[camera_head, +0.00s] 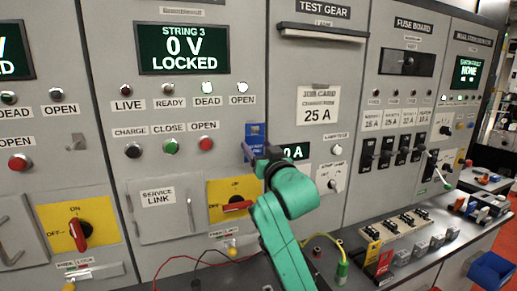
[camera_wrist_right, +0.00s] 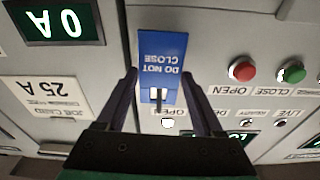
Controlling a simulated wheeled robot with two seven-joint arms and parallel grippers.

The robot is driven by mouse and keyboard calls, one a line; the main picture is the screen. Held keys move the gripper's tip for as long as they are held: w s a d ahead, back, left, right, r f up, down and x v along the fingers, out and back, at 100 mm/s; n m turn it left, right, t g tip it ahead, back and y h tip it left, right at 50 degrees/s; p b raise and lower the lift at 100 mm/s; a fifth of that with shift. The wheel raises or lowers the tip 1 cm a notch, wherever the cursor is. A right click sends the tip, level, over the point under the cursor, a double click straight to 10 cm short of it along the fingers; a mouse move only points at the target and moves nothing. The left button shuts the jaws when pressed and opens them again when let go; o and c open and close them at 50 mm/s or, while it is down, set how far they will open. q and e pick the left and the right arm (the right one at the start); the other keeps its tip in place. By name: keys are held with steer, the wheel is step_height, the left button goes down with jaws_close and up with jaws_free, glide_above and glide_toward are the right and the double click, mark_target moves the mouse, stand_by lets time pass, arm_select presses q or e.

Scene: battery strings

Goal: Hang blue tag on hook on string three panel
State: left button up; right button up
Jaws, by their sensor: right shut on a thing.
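The blue tag (camera_head: 256,131), marked DO NOT CLOSE, is upright against the string three panel (camera_head: 245,100), right of the red OPEN button. My right gripper (camera_head: 258,153) is shut on the tag; in the right wrist view its two fingers (camera_wrist_right: 160,80) lie along the tag's side edges. That view shows the tag (camera_wrist_right: 162,55) upside down, with a small pale hook-like piece (camera_wrist_right: 158,97) at its slot. I cannot tell whether the hook passes fully through the slot. My left gripper is not in view.
The string 3 display (camera_head: 184,48) reads 0 V LOCKED. Below the tag is a yellow switch plate with a red handle (camera_head: 237,204). A bare hook (camera_head: 75,142) is on the panel to the left. A bench (camera_head: 400,272) with terminal blocks and tags stands at lower right.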

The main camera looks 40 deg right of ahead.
steer(key=o, duration=1.5)
steer(key=b+v, duration=1.4)
steer(key=shift+s+a, duration=0.1)
steer(key=shift+s, duration=0.15)
